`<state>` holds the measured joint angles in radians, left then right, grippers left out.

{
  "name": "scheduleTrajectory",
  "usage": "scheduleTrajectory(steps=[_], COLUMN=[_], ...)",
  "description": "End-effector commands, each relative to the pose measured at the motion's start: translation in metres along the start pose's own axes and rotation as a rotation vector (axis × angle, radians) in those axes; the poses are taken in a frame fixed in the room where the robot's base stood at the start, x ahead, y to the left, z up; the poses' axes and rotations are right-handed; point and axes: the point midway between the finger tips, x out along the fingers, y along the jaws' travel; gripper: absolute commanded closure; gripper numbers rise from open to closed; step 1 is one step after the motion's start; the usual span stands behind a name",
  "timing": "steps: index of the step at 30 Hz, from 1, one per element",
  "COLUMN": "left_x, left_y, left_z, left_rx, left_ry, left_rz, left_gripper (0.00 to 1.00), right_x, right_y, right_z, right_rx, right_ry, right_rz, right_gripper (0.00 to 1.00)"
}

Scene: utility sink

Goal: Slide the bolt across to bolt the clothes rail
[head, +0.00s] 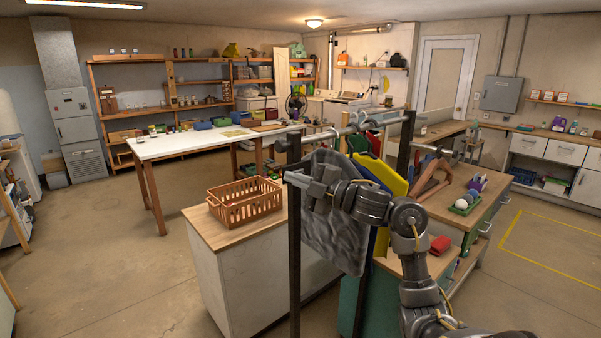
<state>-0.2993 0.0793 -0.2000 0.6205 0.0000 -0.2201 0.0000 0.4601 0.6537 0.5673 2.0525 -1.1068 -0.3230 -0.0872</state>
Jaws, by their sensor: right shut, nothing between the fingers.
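The clothes rail (295,268) has dark upright posts and a grey bar (325,136) across the top. A grey cloth (346,252), a yellow piece (391,178) and other coloured pieces hang below the bar. My right gripper (290,178) is shut and empty, at the near dark post and below the bar's left end. I cannot tell whether it touches the post. My right wrist and forearm cover part of the hanging pieces. The bolt is too small or hidden to make out clearly, so its position cannot be told. My left gripper is out of view.
An orange basket (243,207) stands on a wood-topped cabinet (206,233) left of the rail. A long white table (205,142) is behind. The floor at left is open.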

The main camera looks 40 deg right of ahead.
Motion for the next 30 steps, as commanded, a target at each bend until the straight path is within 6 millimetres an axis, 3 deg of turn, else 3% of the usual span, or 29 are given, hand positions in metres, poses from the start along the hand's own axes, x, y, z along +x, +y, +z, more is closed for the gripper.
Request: scheduleTrajectory(steps=[6,16,24,30], left_x=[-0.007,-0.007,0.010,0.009], left_y=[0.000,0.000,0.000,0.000], left_z=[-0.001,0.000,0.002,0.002], left_rx=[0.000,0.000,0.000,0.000], left_ry=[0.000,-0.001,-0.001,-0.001], left_rz=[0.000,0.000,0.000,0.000], left_gripper=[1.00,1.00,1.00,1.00], right_x=[-0.005,-0.006,-0.016,-0.018], right_y=[0.000,0.000,0.006,0.011], right_z=[0.015,0.016,0.045,0.050], right_rx=[0.002,0.000,-0.002,0.001], right_ry=[0.000,0.001,-0.002,-0.002], right_rz=[0.000,0.000,-0.002,0.000], right_gripper=[1.00,1.00,1.00,1.00])
